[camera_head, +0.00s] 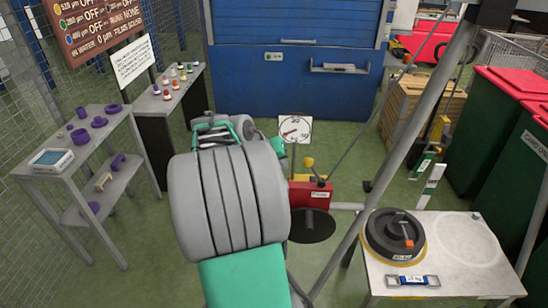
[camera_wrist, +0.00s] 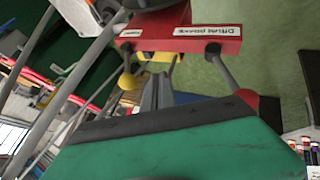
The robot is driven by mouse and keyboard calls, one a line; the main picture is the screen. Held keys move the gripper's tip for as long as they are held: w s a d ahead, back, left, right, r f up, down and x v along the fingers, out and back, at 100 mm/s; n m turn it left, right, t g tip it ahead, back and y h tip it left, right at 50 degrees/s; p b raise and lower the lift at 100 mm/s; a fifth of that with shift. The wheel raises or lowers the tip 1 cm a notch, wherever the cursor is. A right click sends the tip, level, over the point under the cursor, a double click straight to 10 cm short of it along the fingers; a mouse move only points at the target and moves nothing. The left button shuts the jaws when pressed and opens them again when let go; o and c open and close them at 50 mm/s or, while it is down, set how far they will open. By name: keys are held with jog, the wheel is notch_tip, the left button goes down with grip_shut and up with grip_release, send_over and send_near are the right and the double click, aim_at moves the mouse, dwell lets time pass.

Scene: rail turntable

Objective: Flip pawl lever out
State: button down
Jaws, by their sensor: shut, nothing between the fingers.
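A red housing labelled DRUM BRAKE (camera_wrist: 185,40) fills the top of the wrist view, upside down. A lever with a yellow knob (camera_wrist: 127,81) hangs from its left part, and a lever with a red knob (camera_wrist: 246,97) from its right. I cannot tell for certain which is the pawl lever. My gripper (camera_wrist: 160,76) is shut and empty; its grey fingers point at the housing between the two levers, closer to the yellow knob. Whether they touch anything is unclear. In the head view the red housing (camera_head: 312,196) stands right of my arm, with a yellow knob (camera_head: 307,162) above it.
A diagonal grey pole (camera_head: 385,165) stands right of the housing. A white table (camera_head: 450,285) with a dark round drum (camera_head: 388,232) is at the lower right. A grey shelf (camera_head: 85,140) with purple parts is at the left. Green floor lies open behind the housing.

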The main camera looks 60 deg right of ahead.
aim_at(314, 172)
jog(key=shift+s+d+f+p, duration=0.15)
jog(key=shift+s+d+p, duration=0.5)
jog(key=shift+s+d, duration=1)
